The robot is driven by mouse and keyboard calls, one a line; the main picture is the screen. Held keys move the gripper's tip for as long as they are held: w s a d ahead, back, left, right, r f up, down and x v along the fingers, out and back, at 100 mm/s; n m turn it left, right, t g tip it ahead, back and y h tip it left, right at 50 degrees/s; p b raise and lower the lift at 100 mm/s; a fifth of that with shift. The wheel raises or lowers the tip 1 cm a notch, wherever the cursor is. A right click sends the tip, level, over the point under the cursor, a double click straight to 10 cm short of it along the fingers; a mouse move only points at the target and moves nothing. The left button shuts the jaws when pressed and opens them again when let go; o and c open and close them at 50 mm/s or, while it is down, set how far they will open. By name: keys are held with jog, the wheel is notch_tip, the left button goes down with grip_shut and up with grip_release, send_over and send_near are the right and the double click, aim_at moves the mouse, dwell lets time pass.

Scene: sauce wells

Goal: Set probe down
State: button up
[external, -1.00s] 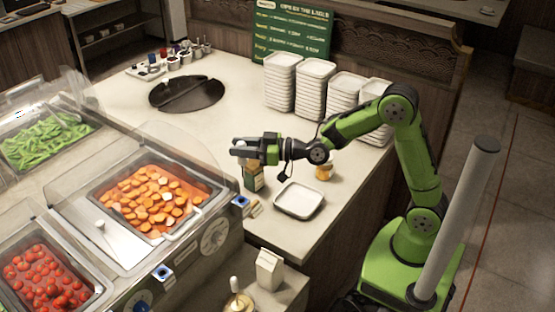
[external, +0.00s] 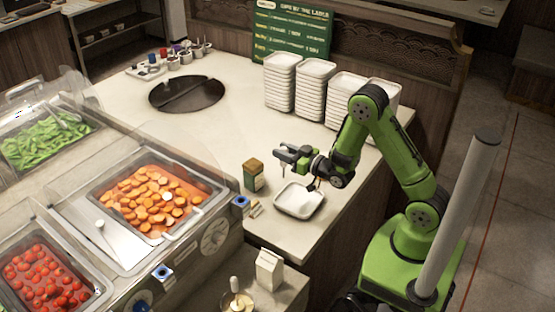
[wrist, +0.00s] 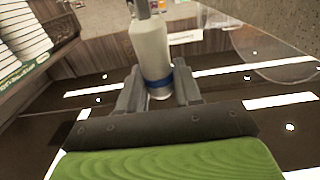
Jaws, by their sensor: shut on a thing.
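The probe (wrist: 150,48) is a pale grey cylinder with a blue band, between the two fingers in the wrist view. My gripper (wrist: 157,88) is shut on it. In the external view my gripper (external: 282,157) is above the counter (external: 225,135), just behind the white square tray (external: 298,213). A thin tip of the probe (external: 283,174) hangs below the fingers there. I cannot tell whether it touches anything.
A box with a brown top (external: 253,176) stands left of the tray. Stacks of white trays (external: 282,88) stand behind. The counter between the box and the dark round plate (external: 187,94) is clear.

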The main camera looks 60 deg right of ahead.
notch_tip(320, 180, up, 6)
jog(key=shift+f, duration=0.15)
jog(key=w+d+f+m+h+b, duration=0.3)
jog(key=w+d+f+h+b, duration=0.2)
jog(key=w+d+b, duration=0.3)
jog(key=s+d+r+m+g+h+b, duration=0.1)
jog(key=d+r+m+g+h+b, duration=0.4)
jog(key=d+h, duration=0.3)
notch_tip(320, 180, down, 16)
jog(key=m+b, duration=0.1)
jog(key=b, duration=0.3)
jog(key=shift+s+f+b, duration=0.15)
jog(key=shift+f+b, duration=0.1)
jog(key=shift+b, duration=0.1)
jog(key=o, duration=1)
jog(key=shift+a, duration=0.15)
jog(key=shift+o, duration=0.2)
